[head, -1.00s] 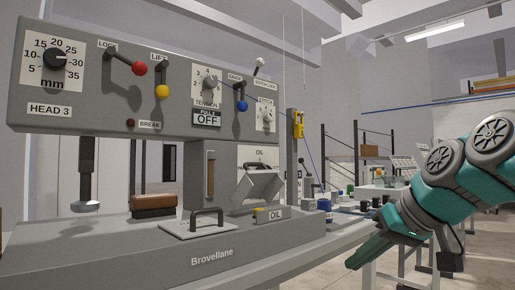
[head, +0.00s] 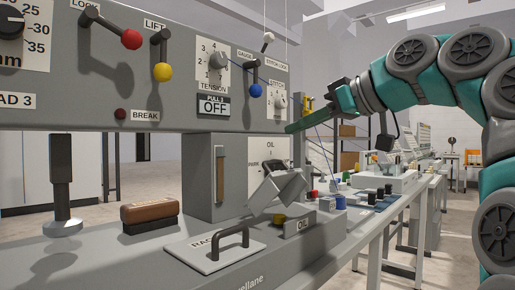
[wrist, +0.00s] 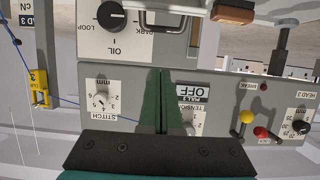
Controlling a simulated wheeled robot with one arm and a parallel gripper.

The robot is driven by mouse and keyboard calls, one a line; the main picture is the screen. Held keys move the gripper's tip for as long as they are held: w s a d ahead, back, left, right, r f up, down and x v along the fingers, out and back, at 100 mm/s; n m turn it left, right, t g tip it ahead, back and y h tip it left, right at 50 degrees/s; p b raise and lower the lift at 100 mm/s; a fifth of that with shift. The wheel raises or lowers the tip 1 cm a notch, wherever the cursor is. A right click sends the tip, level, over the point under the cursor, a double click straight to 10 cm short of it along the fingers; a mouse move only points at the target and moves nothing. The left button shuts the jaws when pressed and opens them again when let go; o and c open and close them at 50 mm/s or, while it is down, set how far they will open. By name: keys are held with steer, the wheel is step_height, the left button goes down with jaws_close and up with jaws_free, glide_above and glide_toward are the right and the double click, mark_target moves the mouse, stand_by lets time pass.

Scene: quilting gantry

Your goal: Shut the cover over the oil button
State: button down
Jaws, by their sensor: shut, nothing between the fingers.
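The oil button (head: 280,219) is a small yellow button on the machine's base, beside a plate lettered OIL (head: 299,225). A grey box-shaped cover (head: 277,191) stands tilted up above and behind it, so the button shows. My gripper (head: 291,127) is above and slightly right of the cover, near the lower right corner of the control panel, and apart from the cover. In the wrist view my gripper (wrist: 163,73) has its green fingers together and empty, in front of the panel.
A black-handled plate (head: 222,248) lies left of the button, with a brown brush-like block (head: 149,214) behind it. A knob (wrist: 112,15) sits on the dial marked OIL. The control panel (head: 155,75) carries levers and knobs. A bench with coloured items (head: 340,202) stands right.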

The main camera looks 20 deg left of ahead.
glide_above(276, 183)
steer(key=w+a, duration=0.2)
steer(key=a, duration=0.2)
step_height(276, 183, down, 4)
steer(key=r, duration=0.1)
steer(key=shift+s+d+f+b, duration=0.25)
steer(key=shift+d+f+b, duration=0.35)
steer(key=shift+d+b, duration=0.2)
steer(key=shift+s+d+f+b, duration=0.2)
steer(key=shift+d+f, duration=0.1)
steer(key=shift+d, duration=0.2)
steer(key=shift+s+d+f+b, duration=0.2)
steer(key=shift+d+f, duration=0.1)
steer(key=shift+d, duration=0.2)
steer(key=shift+f, duration=0.15)
